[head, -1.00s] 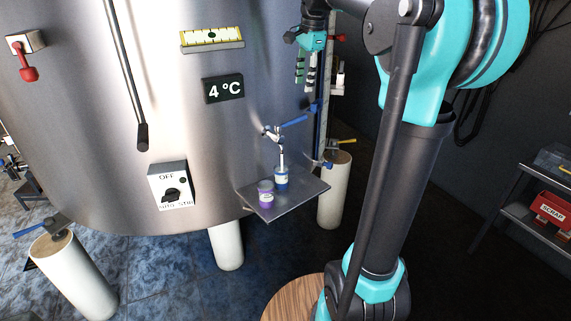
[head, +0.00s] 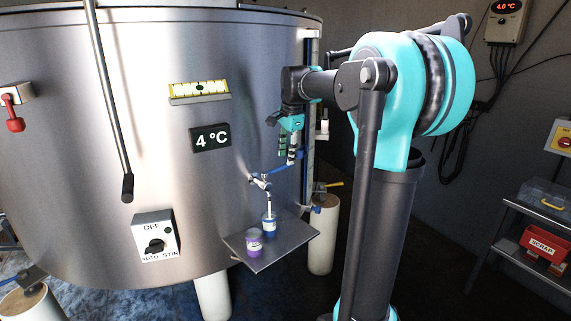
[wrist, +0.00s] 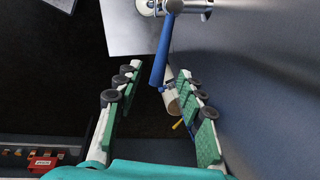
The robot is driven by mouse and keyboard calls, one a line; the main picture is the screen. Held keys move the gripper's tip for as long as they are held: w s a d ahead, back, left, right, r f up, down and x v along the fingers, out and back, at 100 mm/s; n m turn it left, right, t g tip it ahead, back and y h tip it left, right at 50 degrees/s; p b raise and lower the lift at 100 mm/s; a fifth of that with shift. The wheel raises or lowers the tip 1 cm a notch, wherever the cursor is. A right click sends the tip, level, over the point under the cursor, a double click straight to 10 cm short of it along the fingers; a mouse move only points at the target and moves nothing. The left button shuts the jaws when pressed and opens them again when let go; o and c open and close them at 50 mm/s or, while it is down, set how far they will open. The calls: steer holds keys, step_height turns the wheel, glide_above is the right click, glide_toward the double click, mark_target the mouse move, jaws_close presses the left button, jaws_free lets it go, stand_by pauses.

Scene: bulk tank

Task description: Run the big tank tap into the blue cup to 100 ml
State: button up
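The blue cup (head: 269,227) stands upright on a metal shelf (head: 285,245) on the tank's front, under the spout of the tap (head: 261,182). The tap's blue lever (head: 284,168) points to the right, and it also shows in the wrist view (wrist: 162,55). My gripper (head: 287,156) is just above the lever. In the wrist view my gripper (wrist: 160,80) is open and empty, with the lever's free end near the gap between the fingertips. I cannot tell whether they touch. The cup's liquid level is too small to read, and the wrist view does not show the cup.
A purple cup (head: 254,244) stands beside the blue cup, nearer the shelf's front. The tank (head: 75,130) wall is close on the gripper's right in the wrist view. A yellow-handled valve (head: 330,185) and a white leg (head: 321,240) are right of the shelf.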

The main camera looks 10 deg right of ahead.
mark_target(285, 164)
steer(key=shift+w+a+f, duration=0.1)
steer(key=shift+w+f, duration=0.1)
steer(key=shift+f, duration=0.8)
steer(key=shift+w+a+f, duration=0.1)
steer(key=shift+w+f, duration=0.05)
steer(key=shift+f, duration=0.8)
jaws_close()
